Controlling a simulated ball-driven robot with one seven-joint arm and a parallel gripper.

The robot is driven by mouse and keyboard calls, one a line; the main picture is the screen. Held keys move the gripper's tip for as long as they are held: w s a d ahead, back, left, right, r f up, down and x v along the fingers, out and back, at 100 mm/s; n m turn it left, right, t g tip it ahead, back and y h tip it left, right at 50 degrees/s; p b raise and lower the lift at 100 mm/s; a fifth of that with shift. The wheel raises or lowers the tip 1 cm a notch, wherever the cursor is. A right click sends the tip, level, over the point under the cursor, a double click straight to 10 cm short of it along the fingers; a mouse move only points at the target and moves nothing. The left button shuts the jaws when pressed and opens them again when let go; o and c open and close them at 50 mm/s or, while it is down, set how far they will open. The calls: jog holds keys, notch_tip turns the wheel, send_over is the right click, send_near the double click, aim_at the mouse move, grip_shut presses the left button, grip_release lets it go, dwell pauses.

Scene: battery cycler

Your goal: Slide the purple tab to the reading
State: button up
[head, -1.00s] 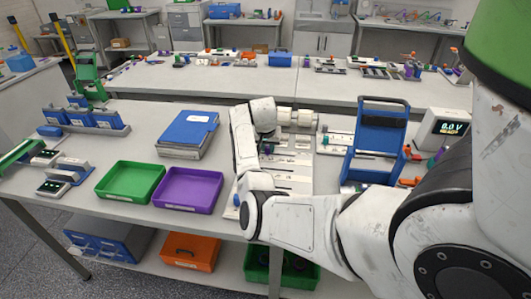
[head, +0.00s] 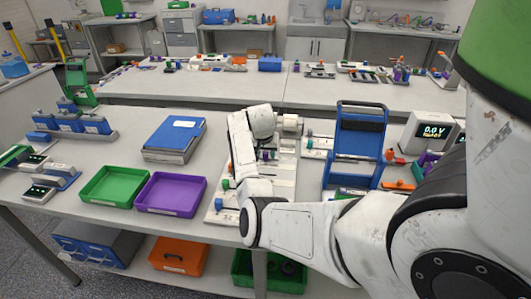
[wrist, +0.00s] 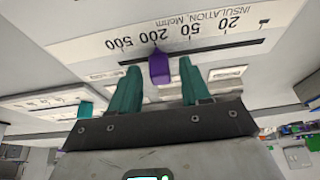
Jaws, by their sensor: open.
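The purple tab (wrist: 159,68) sits in a dark slot of a white slider panel (wrist: 75,50) in the wrist view. The printed scale, upside down, reads INSULATION, Mohm, with 20, 50, 200 and 500. In the head view, the white panel (head: 285,175) lies on the bench partly behind my arm; my fingertips are hidden there.
Another panel with a teal tab (wrist: 85,109) is at left in the wrist view. Purple (head: 170,210) and green (head: 113,200) trays and a blue binder (head: 175,138) lie left.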

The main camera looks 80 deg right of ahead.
jog(key=b+v, duration=0.1)
jog(key=v, duration=0.9)
jog(key=shift+a+r, duration=0.2)
jog(key=shift+r, duration=0.15)
dwell(0.4)
